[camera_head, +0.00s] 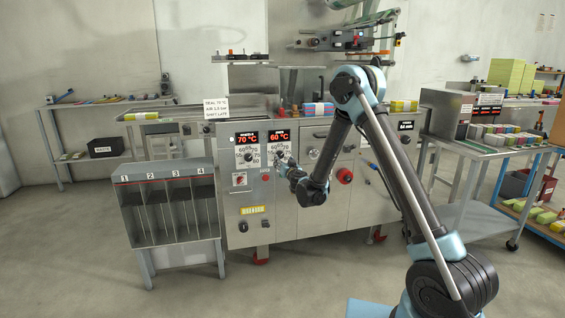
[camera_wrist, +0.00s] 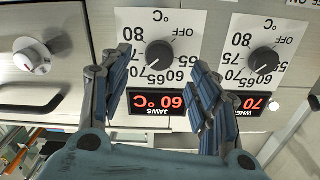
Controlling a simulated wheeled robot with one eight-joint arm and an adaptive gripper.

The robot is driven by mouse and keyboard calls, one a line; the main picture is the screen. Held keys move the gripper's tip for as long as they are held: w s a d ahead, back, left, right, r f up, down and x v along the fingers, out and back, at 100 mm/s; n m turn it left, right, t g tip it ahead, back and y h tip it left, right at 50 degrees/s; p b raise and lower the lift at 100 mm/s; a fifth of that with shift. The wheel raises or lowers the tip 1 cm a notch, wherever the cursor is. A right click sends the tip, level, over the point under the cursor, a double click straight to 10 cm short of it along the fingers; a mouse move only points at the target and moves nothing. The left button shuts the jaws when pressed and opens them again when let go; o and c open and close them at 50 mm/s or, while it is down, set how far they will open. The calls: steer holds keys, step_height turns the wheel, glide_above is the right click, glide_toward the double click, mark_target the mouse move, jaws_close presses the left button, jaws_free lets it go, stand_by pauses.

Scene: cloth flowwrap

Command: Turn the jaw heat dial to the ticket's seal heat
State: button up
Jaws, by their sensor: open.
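The jaw heat dial (camera_wrist: 159,54) is a dark round knob on a white scale plate, upside down in the wrist view. The red JAWS display (camera_wrist: 158,102) beside it reads 60 °C. In the head view the jaw display (camera_head: 279,136) also reads 60 °C. The ticket (camera_head: 215,108) is a small white card on the machine, with 70 °C on its top line. My gripper (camera_wrist: 161,62) is open, its fingers on either side of the jaw dial, with gaps showing. In the head view my gripper (camera_head: 281,160) partly hides the dial.
A matching wheels dial (camera_wrist: 263,61) with a 70 °C display (camera_wrist: 256,102) is close beside my gripper's right finger. A pale knob (camera_wrist: 32,56) is at the left. A numbered four-slot rack (camera_head: 168,172) stands at the left.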

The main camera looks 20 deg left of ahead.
steer(key=v, duration=0.5)
steer(key=shift+s+d, duration=0.15)
steer(key=shift+s, duration=0.25)
